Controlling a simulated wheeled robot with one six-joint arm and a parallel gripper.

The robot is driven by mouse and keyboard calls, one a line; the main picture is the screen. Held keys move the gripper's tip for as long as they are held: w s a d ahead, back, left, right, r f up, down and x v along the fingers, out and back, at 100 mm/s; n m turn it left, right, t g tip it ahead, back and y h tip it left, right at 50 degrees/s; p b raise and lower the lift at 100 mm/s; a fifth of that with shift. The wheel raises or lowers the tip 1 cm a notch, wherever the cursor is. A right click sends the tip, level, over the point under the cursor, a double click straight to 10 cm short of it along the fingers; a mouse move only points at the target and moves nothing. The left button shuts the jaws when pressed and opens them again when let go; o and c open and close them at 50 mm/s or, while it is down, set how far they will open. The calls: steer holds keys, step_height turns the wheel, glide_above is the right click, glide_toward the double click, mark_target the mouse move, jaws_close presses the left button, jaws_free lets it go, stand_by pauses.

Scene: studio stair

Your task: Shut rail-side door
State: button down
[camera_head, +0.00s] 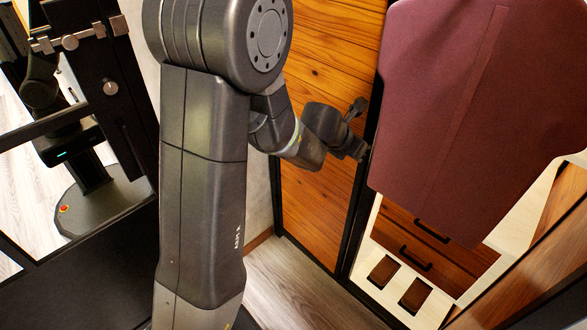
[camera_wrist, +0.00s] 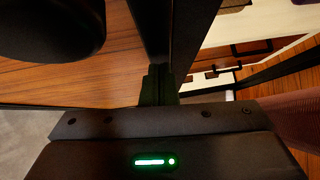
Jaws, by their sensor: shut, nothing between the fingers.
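A tall wooden door panel (camera_head: 325,75) with a dark edge stands behind my arm in the head view, beside a hanging maroon garment; it looks like the rail-side door. Its wood also fills the left of the wrist view (camera_wrist: 75,82). I cannot tell how far it stands open. My gripper (camera_head: 361,153) is at the panel's dark right edge, close to the garment; whether it touches is unclear. In the wrist view my gripper (camera_wrist: 158,82) is shut and empty, its fingertips over the dark edge. My arm hides part of the panel.
The maroon garment (camera_head: 470,100) hangs just right of my gripper. Below it are wooden drawers (camera_head: 435,240) with dark handles and a pale board with cut-outs (camera_head: 400,286). A mirror-like surface at left reflects a robot. Bare floor (camera_head: 290,290) lies below the panel.

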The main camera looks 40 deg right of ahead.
steer(key=shift+d, duration=0.3)
steer(key=p+v, duration=0.4)
steer(key=v, duration=1)
steer(key=shift+d, duration=0.1)
steer(key=d+f+b, duration=0.4)
steer(key=d+f, duration=0.2)
steer(key=f, duration=0.4)
